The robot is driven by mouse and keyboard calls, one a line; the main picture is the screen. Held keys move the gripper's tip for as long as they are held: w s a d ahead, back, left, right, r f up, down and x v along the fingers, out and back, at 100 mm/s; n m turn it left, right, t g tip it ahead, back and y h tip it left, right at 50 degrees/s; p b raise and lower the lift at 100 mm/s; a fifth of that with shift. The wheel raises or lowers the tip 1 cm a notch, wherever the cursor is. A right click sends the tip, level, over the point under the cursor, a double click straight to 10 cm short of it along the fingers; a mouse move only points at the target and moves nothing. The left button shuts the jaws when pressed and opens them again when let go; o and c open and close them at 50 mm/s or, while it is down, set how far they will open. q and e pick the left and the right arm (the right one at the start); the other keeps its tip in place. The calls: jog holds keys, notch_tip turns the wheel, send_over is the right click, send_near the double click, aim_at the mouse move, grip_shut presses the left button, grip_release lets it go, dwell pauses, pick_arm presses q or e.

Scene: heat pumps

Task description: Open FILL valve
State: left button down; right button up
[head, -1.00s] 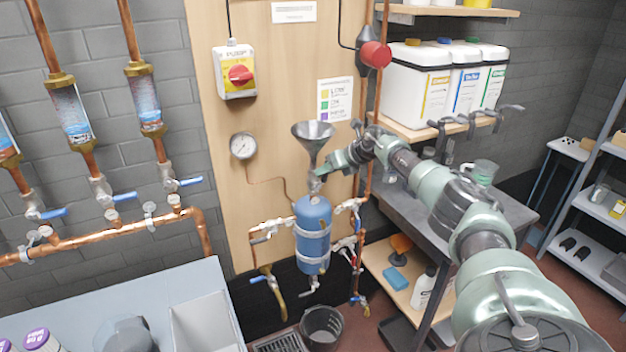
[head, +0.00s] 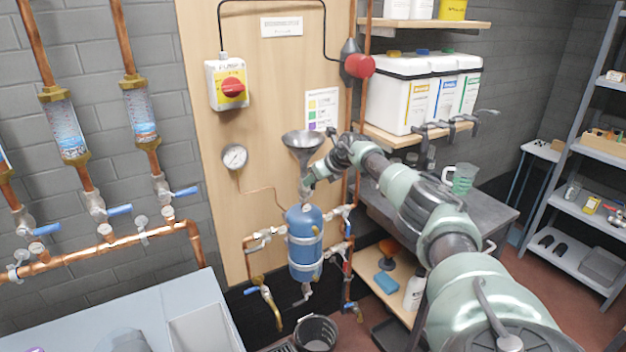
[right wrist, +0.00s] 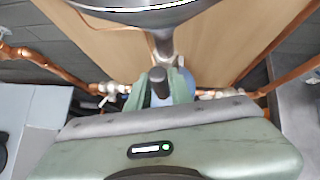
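The metal funnel (head: 303,141) stands over the blue tank (head: 305,232) on the wooden panel, joined by a narrow neck. The funnel's underside also shows at the top of the right wrist view (right wrist: 150,12). The FILL valve's label is not readable; a valve at the funnel neck is mostly hidden behind my right gripper. My right gripper (head: 309,184) is at the neck, just above the tank. In the right wrist view its green fingers (right wrist: 160,88) stand either side of a dark upright piece below the funnel. I cannot tell whether they grip it. My left gripper is not in view.
Copper pipes with blue-handled valves (head: 121,210) run along the left wall. A pressure gauge (head: 235,157) and a pump switch (head: 230,88) are on the panel. A black bucket (head: 316,335) stands under the tank. A workbench (head: 480,212) is at the right.

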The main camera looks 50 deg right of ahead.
jog(key=shift+o, duration=1.1)
jog(key=shift+w+a, duration=0.1)
jog(key=shift+w, duration=0.05)
jog(key=shift+r, duration=0.1)
jog(key=shift+s+r, duration=0.45)
jog(key=shift+s, duration=0.1)
jog(key=b+v, duration=0.1)
jog(key=v, duration=0.5)
jog(key=shift+s, duration=0.15)
